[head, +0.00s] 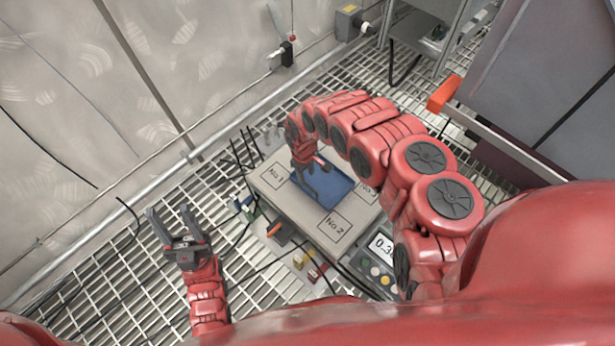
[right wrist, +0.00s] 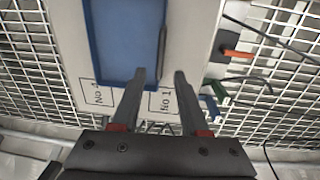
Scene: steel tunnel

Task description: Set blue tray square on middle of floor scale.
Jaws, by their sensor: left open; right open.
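The blue tray (head: 335,190) lies flat on the grey platform of the floor scale (head: 292,208), roughly near its middle. It also shows in the right wrist view (right wrist: 125,40), with a dark strip along its right side. My right gripper (head: 313,180) is open at the tray's left part in the head view and covers some of it. My left gripper (head: 172,215) is open and empty, left of the scale over the grating.
The scale's display box (head: 381,262) reads "0.3", partly hidden by my right arm. Cables, an orange-handled item (head: 275,231) and small yellow and red parts (head: 308,265) lie before the scale. An orange-ended rail (head: 443,94) stands right. Grating left is mostly clear.

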